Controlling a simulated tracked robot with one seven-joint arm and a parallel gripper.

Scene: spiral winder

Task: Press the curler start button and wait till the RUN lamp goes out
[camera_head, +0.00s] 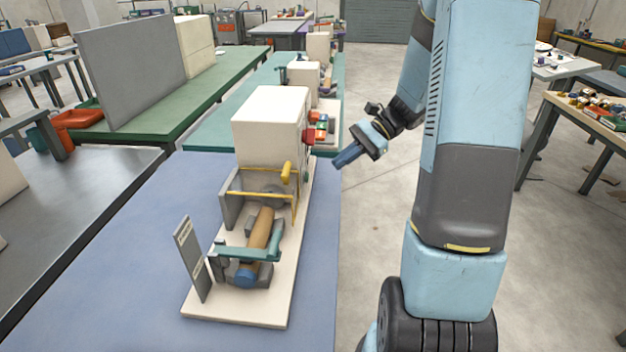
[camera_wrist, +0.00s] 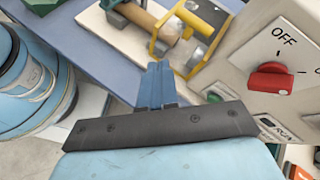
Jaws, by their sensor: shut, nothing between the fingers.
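The curler is a cream machine (camera_head: 268,128) on a long base plate at the edge of a blue table. Red and green controls (camera_head: 318,131) project from its right side. In the wrist view, its panel carries a red rotary knob (camera_wrist: 270,79) beside the word OFF. A dark label that seems to read RUN (camera_wrist: 278,129) is partly hidden by my gripper. I cannot tell which control is the start button or whether a lamp is lit. My gripper (camera_head: 338,163) is shut and empty, right of the controls and apart from them; its blue fingers show in the wrist view (camera_wrist: 157,68).
A yellow guard with a handle (camera_head: 287,172), a brown roll (camera_head: 262,228) and a teal bar (camera_head: 235,254) sit in front of the machine. A grey upright plate (camera_head: 191,260) stands on the left. Open floor (camera_head: 365,230) lies right of the table.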

